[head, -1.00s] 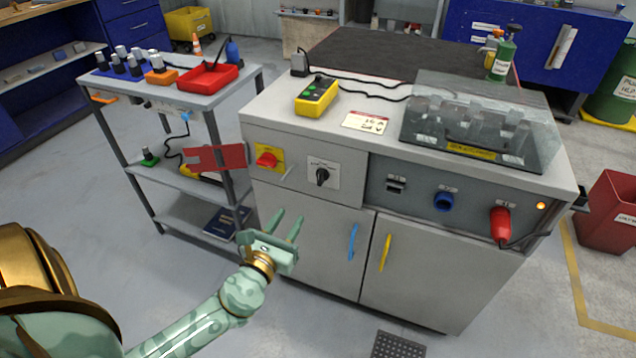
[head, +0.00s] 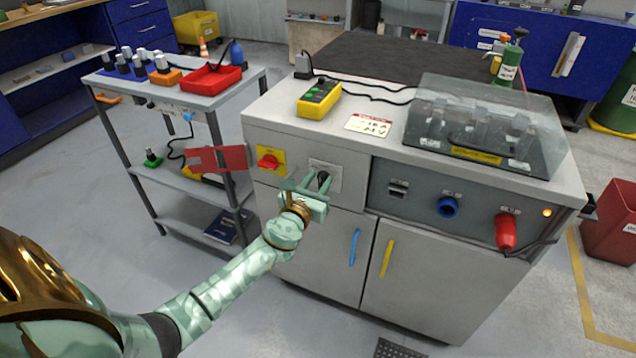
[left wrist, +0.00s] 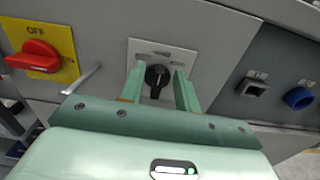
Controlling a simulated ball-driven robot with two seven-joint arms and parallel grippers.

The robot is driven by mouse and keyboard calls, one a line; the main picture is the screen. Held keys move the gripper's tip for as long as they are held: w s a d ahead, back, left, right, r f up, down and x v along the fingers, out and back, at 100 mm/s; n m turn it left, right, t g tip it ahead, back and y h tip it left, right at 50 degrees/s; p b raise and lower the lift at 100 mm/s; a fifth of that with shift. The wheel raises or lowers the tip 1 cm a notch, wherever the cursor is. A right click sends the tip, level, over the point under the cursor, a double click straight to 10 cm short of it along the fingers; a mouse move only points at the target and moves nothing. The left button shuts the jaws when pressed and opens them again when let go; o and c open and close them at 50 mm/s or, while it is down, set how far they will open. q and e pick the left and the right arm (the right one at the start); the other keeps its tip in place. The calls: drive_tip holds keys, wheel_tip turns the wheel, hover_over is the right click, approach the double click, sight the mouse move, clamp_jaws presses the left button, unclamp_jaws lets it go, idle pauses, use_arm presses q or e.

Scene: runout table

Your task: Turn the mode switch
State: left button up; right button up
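The mode switch is a black rotary knob (left wrist: 157,78) on a pale square plate (left wrist: 146,52) on the cabinet front. In the left wrist view it stands between the two fingers of my left gripper (left wrist: 160,85), with gaps on both sides. The knob's white mark points roughly upward. In the head view my left gripper (head: 312,184) is in front of the plate (head: 335,172), and its fingers partly hide the knob (head: 323,177). The left gripper is open. My right gripper is not in view.
A red rotary switch (left wrist: 36,56) on a yellow plate marked OFF is left of the mode switch, with a small metal lever (left wrist: 82,77) between them. A blue socket (head: 448,207) and a red plug (head: 506,231) are on the panel to the right. A red hasp-like plate (head: 218,159) sticks out at left.

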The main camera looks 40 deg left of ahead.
use_arm(q)
clamp_jaws()
drive_tip(key=shift+n, duration=0.3)
drive_tip(key=n, duration=0.2)
drive_tip(key=n+b, duration=0.1)
drive_tip(key=n, duration=0.1)
drive_tip(key=a+n, duration=0.1)
drive_tip(key=n, duration=0.1)
drive_tip(key=shift+s+f+n+b, duration=0.2)
drive_tip(key=shift+f+n+b, duration=0.05)
drive_tip(key=shift+n+b, duration=0.1)
drive_tip(key=shift+n, duration=0.65)
drive_tip(key=shift+a, duration=0.1)
